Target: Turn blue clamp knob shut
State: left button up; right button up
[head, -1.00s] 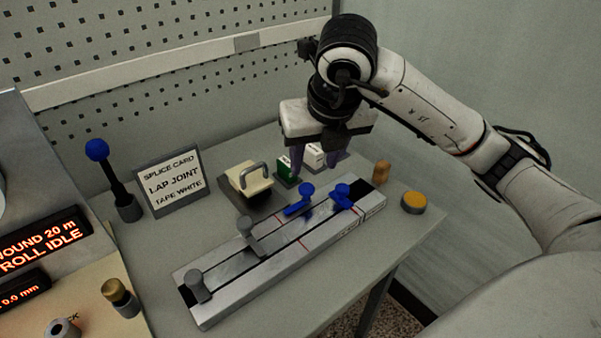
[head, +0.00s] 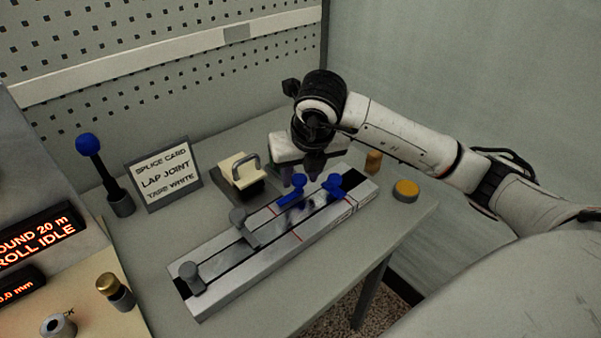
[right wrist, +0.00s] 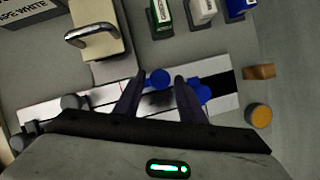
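Two blue clamp knobs with blue arms sit on the long metal splice block. The nearer-left blue knob (head: 298,180) has its arm slanting down-left across the track; the other blue knob (head: 333,182) is just right of it. My right gripper (head: 301,174) is open, low over the block at the left blue knob. In the right wrist view, that left knob (right wrist: 158,78) appears between the two dark fingertips (right wrist: 159,83). The other blue knob (right wrist: 203,93) is partly hidden behind the right finger. I cannot tell whether the fingers touch the knob. My left gripper is not in view.
Grey clamp knobs (head: 238,216) stand on the block's left part. A tape holder with a metal handle (head: 243,172) is behind it. A wooden peg (head: 374,161) and a yellow button (head: 405,190) are at the right. Green, white and blue boxes (right wrist: 202,10) stand behind.

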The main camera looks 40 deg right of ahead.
jog(key=c, duration=0.7)
